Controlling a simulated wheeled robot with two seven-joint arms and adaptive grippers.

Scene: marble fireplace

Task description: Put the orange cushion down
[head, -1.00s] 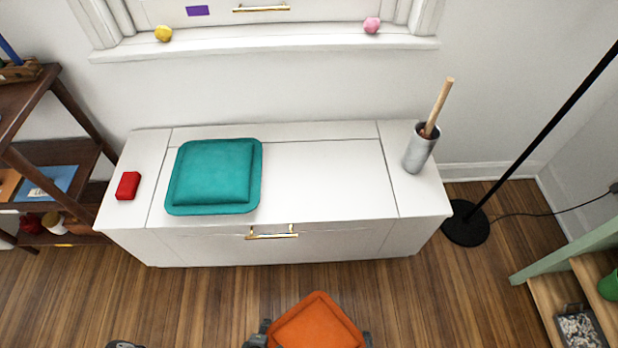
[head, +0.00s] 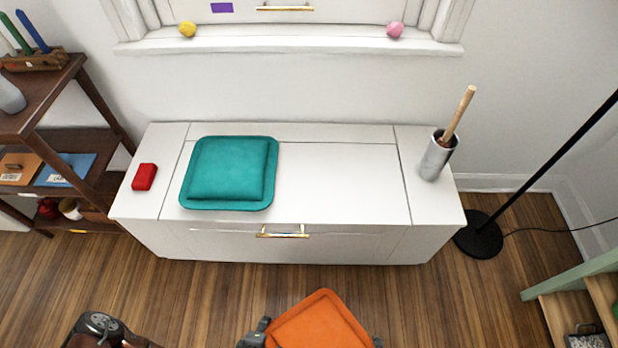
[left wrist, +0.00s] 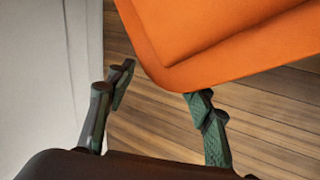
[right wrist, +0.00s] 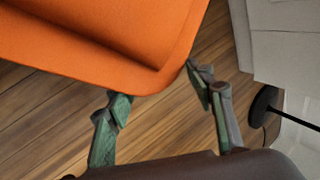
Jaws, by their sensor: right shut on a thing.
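The orange cushion (head: 320,325) is at the bottom middle of the head view, low in front of the white bench (head: 330,190). My left gripper (head: 255,334) is at its left edge. In the left wrist view its fingers (left wrist: 158,86) are apart with floor between them, and a cushion corner (left wrist: 220,40) overlaps the right finger's tip. My right gripper (right wrist: 157,84) is shut on the cushion, which fills the upper left of the right wrist view (right wrist: 100,40). Only a bit of it shows in the head view at the cushion's right; the cushion's near part is cut off.
A teal cushion (head: 228,175) lies on the bench's left part, beside a red block (head: 145,177). A grey cup with a wooden stick (head: 437,160) stands at its right end. The bench top between is clear. A lamp base (head: 480,238) and brown shelf (head: 85,140) flank it.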

